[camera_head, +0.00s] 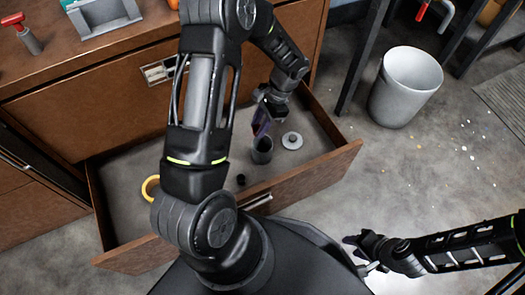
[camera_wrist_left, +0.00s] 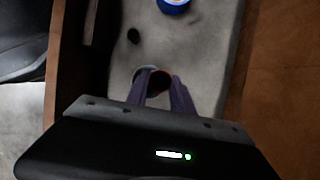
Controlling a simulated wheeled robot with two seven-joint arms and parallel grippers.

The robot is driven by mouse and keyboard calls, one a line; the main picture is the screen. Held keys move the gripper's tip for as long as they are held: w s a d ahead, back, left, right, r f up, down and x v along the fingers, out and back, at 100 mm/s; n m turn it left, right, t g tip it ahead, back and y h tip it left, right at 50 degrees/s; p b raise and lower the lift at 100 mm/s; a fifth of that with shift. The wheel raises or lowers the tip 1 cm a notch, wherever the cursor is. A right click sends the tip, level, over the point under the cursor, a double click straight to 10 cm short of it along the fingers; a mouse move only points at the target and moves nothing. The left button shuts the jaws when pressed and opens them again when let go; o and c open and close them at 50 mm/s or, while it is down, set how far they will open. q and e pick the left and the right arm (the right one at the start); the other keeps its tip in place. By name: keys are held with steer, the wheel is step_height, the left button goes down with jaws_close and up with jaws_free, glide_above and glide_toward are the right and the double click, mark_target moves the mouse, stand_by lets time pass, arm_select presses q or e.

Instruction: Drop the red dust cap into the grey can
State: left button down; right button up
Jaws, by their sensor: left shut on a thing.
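The grey can (camera_head: 262,152) stands upright in the open drawer. In the left wrist view, the left gripper (camera_wrist_left: 162,92) is shut on the red dust cap (camera_wrist_left: 161,79), which shows as a dark red patch between the fingertips. The can's pale rim (camera_wrist_left: 140,76) shows behind the fingers there. The cap is hidden in the head view.
A white bin (camera_head: 405,85) stands on the floor to the right.

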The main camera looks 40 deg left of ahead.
arm_select(q)
steer(key=c, duration=1)
jaws_free()
steer(key=shift+c, duration=0.2)
steer(key=p+v, duration=0.2)
steer(key=v, duration=0.6)
steer(key=shift+p, duration=0.3)
